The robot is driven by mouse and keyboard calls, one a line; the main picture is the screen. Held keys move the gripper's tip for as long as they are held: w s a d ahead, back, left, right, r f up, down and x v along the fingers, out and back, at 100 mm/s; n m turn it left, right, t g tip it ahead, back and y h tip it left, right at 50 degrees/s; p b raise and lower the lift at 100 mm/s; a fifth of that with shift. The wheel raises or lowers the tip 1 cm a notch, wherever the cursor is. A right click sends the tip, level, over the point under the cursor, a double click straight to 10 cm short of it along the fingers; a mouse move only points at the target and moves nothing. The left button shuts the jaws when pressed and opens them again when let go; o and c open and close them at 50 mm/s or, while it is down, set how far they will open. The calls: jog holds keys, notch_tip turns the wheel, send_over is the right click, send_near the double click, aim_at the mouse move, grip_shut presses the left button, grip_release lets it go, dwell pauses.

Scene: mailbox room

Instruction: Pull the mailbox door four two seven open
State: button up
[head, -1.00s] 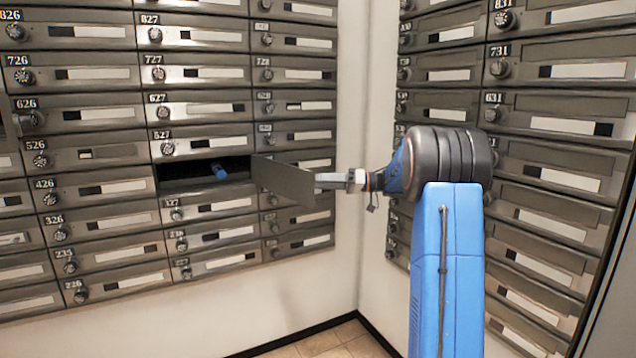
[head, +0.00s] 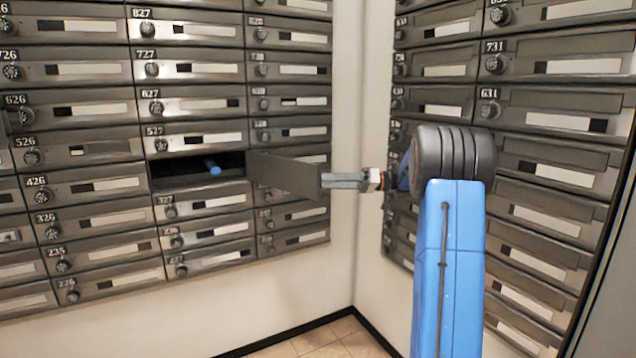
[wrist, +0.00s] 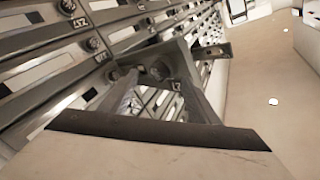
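The door (head: 288,175) between the doors marked 527 and 327 stands well open, swung out to the right. Its own number is hidden from the head view. The compartment (head: 170,172) behind it is dark, and a small blue object (head: 214,168) lies inside. My gripper (head: 338,181) is at the door's outer free edge, at door height. Its grey fingers overlap that edge in the head view; I cannot tell whether they grip it, touch it or are just beside it. The wrist view looks steeply along the mailbox wall, and its finger state is unclear.
Shut mailbox doors surround the opening, including door 527 (head: 195,139) above and door 327 (head: 205,203) below. A second mailbox wall (head: 560,120) stands on the right, close to my arm. A pale wall corner and bare tiled floor (head: 318,338) lie between them.

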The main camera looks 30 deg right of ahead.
jog(key=shift+r+v, duration=0.2)
jog(key=shift+v, duration=2.5)
